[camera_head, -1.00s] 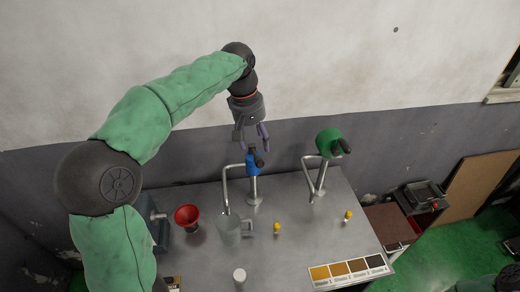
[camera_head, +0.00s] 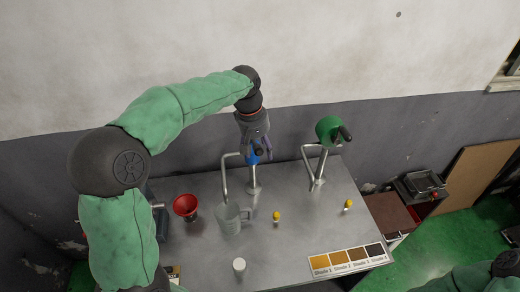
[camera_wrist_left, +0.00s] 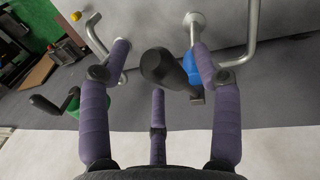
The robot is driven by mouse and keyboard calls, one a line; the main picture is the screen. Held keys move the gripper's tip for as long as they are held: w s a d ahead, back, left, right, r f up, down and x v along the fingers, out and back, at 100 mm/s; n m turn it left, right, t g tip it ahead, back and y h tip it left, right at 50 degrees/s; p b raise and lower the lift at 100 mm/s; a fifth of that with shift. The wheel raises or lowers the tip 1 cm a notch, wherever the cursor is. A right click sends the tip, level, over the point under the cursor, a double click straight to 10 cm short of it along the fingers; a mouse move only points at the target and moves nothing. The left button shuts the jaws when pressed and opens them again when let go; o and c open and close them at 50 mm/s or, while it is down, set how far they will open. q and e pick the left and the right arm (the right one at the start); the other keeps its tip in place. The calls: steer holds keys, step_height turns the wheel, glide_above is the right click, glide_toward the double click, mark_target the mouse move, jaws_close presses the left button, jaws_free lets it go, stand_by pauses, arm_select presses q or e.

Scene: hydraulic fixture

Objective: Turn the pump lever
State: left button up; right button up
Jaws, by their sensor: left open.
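The blue pump (camera_head: 252,158) stands at the back of the metal table, with a bent steel spout and a dark lever; my gripper partly hides it in the head view. In the left wrist view the black lever knob (camera_wrist_left: 160,66) lies between my finger tips, and the blue body (camera_wrist_left: 190,68) shows behind one finger. My left gripper (camera_head: 257,148) is open, pointing down over the blue pump; its spread purple fingers (camera_wrist_left: 160,75) also show in the wrist view. Contact with the lever is not clear. A green pump (camera_head: 328,130) with a dark lever stands to the right.
A clear mug (camera_head: 229,218) stands below the blue pump's spout. A red funnel (camera_head: 186,206), a white cylinder (camera_head: 239,265) and two small yellow-capped items (camera_head: 276,217) are on the table (camera_head: 290,240). A shade chart (camera_head: 347,262) lies at the front right. The wall is close behind.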

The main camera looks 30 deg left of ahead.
arm_select(q)
steer(key=shift+w+f, duration=0.1)
steer(key=shift+f, duration=0.2)
jaws_close()
steer(key=shift+s+d+f+b, duration=0.25)
steer(key=shift+f+b, duration=0.35)
steer(key=shift+b, duration=0.35)
step_height(320, 180, down, 11)
steer(key=s+d+t+y+b, duration=0.1)
steer(key=t+y+b, duration=0.4)
steer(key=b, duration=1.7)
steer(key=shift+s+f+m+t, duration=0.15)
steer(key=shift+s+m+t, duration=0.1)
steer(key=shift+m+t, duration=0.2)
